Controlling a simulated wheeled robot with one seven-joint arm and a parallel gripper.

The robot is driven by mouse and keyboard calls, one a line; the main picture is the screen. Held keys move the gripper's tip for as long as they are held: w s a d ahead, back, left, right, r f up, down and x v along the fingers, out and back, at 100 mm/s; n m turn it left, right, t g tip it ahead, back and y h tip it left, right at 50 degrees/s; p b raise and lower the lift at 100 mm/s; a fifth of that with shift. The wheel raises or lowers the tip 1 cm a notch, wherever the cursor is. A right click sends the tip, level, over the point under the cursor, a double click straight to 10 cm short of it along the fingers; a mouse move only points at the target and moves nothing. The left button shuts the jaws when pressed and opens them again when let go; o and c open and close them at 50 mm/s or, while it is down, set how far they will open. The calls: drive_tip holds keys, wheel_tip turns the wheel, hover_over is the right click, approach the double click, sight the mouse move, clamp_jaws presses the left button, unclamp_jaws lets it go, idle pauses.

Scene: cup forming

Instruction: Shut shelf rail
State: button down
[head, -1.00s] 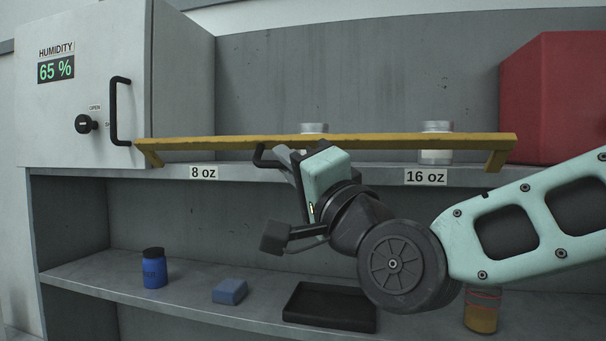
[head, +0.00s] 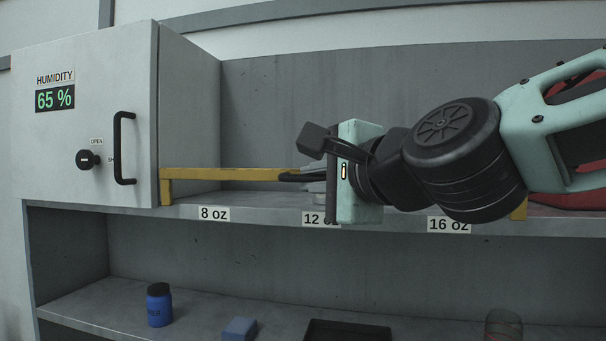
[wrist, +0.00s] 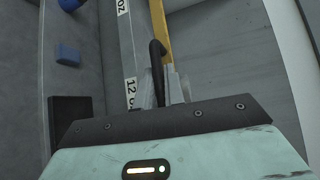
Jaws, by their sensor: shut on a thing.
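The yellow shelf rail (head: 230,174) runs low along the front of the upper shelf (head: 262,206). Its left leg stands beside the cabinet, and its right leg shows past my arm. My gripper (head: 311,181) is at the rail's middle, just above the 12 oz label, and hides part of the rail. It is shut on the rail's black handle (head: 292,177). In the wrist view, the handle (wrist: 156,58) stands between the grey fingers (wrist: 163,92), with the yellow rail (wrist: 159,22) behind it. The rail's middle-right stretch is hidden by my arm.
The humidity cabinet (head: 75,130), with its own black handle (head: 118,150), stands at the rail's left end. The lower shelf (head: 215,309) holds a blue jar (head: 159,305), a blue block (head: 239,329) and a black tray (head: 346,331). My arm mostly covers a red object (head: 575,200) at right.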

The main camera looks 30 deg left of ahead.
drive_tip(key=shift+w+r, duration=0.2)
idle(0.5)
drive_tip(key=c, duration=1.5)
unclamp_jaws()
drive_tip(key=shift+f, duration=0.1)
drive_tip(key=b, duration=0.1)
drive_tip(key=d+b, duration=0.1)
drive_tip(key=shift+s+d+b, duration=0.2)
drive_tip(key=shift+d+b, duration=0.05)
drive_tip(key=shift+b, duration=0.15)
drive_tip(key=b+v, duration=0.5)
drive_tip(key=b, duration=0.3)
drive_tip(key=b+v, duration=0.5)
drive_tip(key=b, duration=0.3)
drive_tip(key=r+b+v, duration=0.1)
drive_tip(key=b+v, duration=0.5)
drive_tip(key=b, duration=0.2)
drive_tip(key=shift+s+a, duration=0.1)
drive_tip(key=shift+a, duration=0.05)
